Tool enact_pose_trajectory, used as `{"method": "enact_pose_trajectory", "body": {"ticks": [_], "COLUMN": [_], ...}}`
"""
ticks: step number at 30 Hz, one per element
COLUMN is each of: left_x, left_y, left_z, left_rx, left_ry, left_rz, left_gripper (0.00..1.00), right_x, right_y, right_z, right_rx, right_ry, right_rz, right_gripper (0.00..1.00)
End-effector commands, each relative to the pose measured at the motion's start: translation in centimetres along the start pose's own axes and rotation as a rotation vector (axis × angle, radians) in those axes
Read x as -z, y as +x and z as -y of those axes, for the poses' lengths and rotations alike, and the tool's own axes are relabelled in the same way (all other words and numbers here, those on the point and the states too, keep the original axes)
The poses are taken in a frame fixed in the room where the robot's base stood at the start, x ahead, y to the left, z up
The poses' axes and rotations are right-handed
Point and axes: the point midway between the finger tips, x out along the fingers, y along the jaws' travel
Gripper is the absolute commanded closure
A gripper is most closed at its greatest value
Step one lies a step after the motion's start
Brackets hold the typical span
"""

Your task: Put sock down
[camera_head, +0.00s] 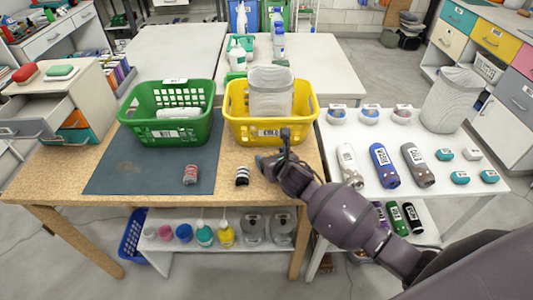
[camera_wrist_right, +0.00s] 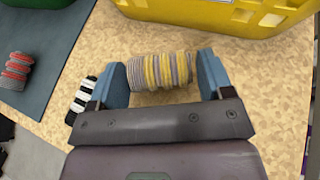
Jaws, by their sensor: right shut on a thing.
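My right gripper (camera_head: 272,160) is over the wooden table, just in front of the yellow basket (camera_head: 267,121). In the right wrist view, its blue fingers (camera_wrist_right: 163,75) are shut on a grey-and-yellow striped sock (camera_wrist_right: 161,70), rolled up and lying across between them. I cannot tell whether this sock touches the table; in the head view the gripper hides it. A black-and-white striped sock (camera_head: 242,176) lies on the table left of the gripper, and shows beside the left finger in the wrist view (camera_wrist_right: 82,96). A red-and-grey sock (camera_head: 190,174) lies on the dark mat. My left gripper is out of view.
A green basket (camera_head: 166,112) with a white item stands left of the yellow basket, which holds a pale ribbed bin (camera_head: 271,92). The dark mat (camera_head: 130,172) is mostly bare in front. The white table (camera_head: 385,150) at right carries bottles, small jars and teal items.

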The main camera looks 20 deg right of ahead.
Motion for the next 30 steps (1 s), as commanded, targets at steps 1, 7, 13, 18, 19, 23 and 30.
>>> {"method": "enact_pose_trajectory", "body": {"ticks": [1, 7, 13, 18, 19, 23, 30], "left_x": [-0.1, -0.8, -0.9, -0.4, -0.3, -0.1, -0.1], "left_y": [0.1, 0.3, 0.7, 0.7, 0.8, 0.8, 0.8], "left_z": [0.0, -0.1, -0.2, -0.2, -0.2, -0.2, -0.2], "left_rx": [0.000, -0.001, -0.002, -0.003, -0.003, -0.004, -0.004], "left_ry": [0.000, 0.000, 0.001, 0.001, 0.001, 0.002, 0.002], "left_rz": [0.002, 0.008, 0.007, -0.002, -0.003, -0.009, -0.008], "left_gripper": [0.57, 0.57, 0.57, 0.57, 0.57, 0.57, 0.57], "right_x": [-0.3, -1.4, 0.1, 0.0, 0.0, 0.1, 0.2], "right_y": [0.6, 3.5, 4.0, 4.0, 4.0, 4.0, 4.0], "right_z": [-0.1, -0.1, -0.1, 0.0, 0.0, 0.0, 0.0], "right_rx": [-0.001, 0.000, 0.000, 0.000, 0.000, 0.000, 0.000], "right_ry": [0.001, 0.003, 0.002, 0.001, 0.001, -0.001, 0.001], "right_rz": [0.001, 0.000, -0.003, 0.000, 0.000, -0.001, 0.000], "right_gripper": [0.49, 0.49, 0.49, 0.49, 0.49, 0.49, 0.01]}}
